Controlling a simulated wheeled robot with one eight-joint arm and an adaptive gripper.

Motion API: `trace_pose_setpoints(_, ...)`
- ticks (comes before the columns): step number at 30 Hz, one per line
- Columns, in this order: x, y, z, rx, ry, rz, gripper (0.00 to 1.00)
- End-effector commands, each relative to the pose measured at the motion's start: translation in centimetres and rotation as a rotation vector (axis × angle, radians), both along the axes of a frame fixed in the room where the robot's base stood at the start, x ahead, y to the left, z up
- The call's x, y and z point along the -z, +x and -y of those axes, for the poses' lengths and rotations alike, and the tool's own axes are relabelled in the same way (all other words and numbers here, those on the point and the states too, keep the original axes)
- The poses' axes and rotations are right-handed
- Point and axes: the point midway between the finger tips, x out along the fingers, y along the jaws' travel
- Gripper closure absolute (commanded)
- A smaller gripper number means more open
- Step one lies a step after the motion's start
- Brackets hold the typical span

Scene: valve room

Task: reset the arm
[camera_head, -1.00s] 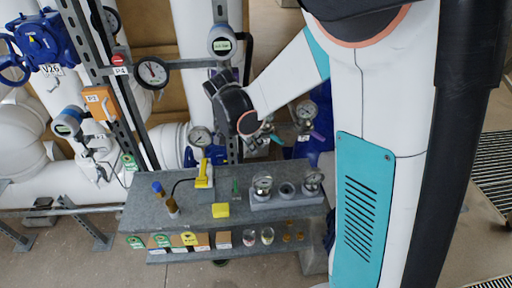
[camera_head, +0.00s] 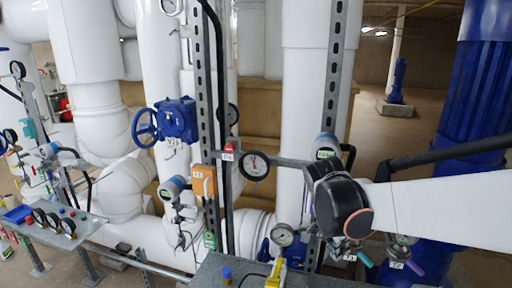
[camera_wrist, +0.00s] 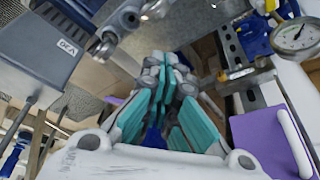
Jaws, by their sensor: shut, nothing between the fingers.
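My arm enters the camera_head view from the right as a white link ending in a dark wrist joint in front of the pipes, right of centre. The fingers are not clearly visible there. In the camera_wrist view my gripper (camera_wrist: 163,100) shows its teal finger pads, brought together with nothing seen between them. Past it, a round pressure gauge (camera_wrist: 295,36) and a purple panel-like part (camera_wrist: 265,142) are on the right. A grey box marked DFA (camera_wrist: 55,48) is at the upper left. I cannot tell exactly how far the fingers are from these.
A grey bench (camera_head: 225,265) with a yellow tool (camera_head: 275,275) is at the bottom edge. A gauge (camera_head: 255,165) sits on a metal bracket, and a blue valve (camera_head: 176,121) is left of it. A second table (camera_head: 62,238) is at far left. Open floor lies at upper right.

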Motion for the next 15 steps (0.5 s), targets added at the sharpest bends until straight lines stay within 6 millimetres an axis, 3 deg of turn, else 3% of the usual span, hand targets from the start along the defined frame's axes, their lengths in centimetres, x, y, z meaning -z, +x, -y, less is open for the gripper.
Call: trace_pose_setpoints(15, 3.0, -9.6, -1.7, -0.724, 0.001, 0.107, 1.0)
